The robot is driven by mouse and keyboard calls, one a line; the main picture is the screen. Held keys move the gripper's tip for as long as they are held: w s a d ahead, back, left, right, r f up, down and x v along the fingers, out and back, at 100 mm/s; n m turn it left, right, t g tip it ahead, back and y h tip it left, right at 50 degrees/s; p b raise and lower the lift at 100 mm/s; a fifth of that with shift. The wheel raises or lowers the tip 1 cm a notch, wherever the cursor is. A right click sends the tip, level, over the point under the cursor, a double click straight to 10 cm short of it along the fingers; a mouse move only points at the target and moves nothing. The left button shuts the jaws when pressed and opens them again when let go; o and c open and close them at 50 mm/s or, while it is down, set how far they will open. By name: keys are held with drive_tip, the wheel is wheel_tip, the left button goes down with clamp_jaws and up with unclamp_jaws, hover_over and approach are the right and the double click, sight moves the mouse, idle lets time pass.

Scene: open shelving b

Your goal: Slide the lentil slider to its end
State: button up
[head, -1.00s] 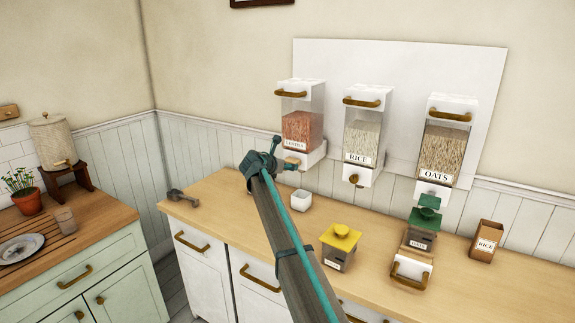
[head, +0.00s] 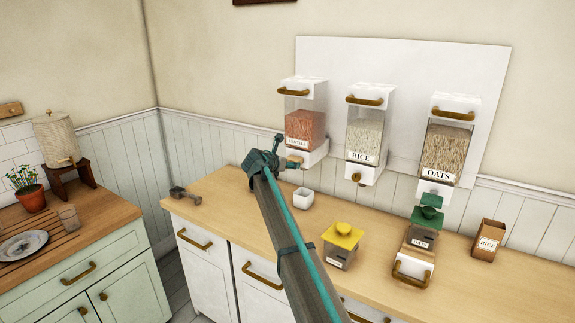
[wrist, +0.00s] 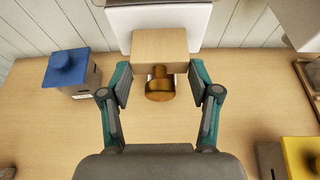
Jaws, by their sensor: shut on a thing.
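The lentil dispenser (head: 305,127) hangs at the left of the white wall panel, with reddish lentils behind its clear front. Its slider, a pale wooden block (wrist: 160,45) with a brass knob (wrist: 160,85), sticks out of the white base (wrist: 160,18) in the wrist view. My gripper (wrist: 160,84) is shut on the slider, one finger against each side of the block, with the knob between the fingers. In the head view my gripper (head: 287,160) is at the front of the dispenser's base and partly covers the slider.
A small white bowl (head: 303,197) stands on the wooden counter below the dispenser. The rice dispenser (head: 366,140) and oats dispenser (head: 446,150) hang to the right. A blue-lidded canister (wrist: 75,75) and a yellow-lidded one (head: 342,245) stand on the counter. A scoop (head: 182,195) lies at left.

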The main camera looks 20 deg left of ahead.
sight(291, 160)
drive_tip(key=shift+w+d+p, duration=0.15)
drive_tip(key=shift+w+p, duration=0.15)
drive_tip(key=shift+w, duration=0.6)
drive_tip(key=shift+w+d+p, duration=0.1)
drive_tip(key=shift+w+p, duration=0.15)
drive_tip(key=shift+w, duration=0.65)
drive_tip(key=o, duration=1.2)
drive_tip(key=shift+o, duration=0.2)
drive_tip(key=shift+s, duration=0.1)
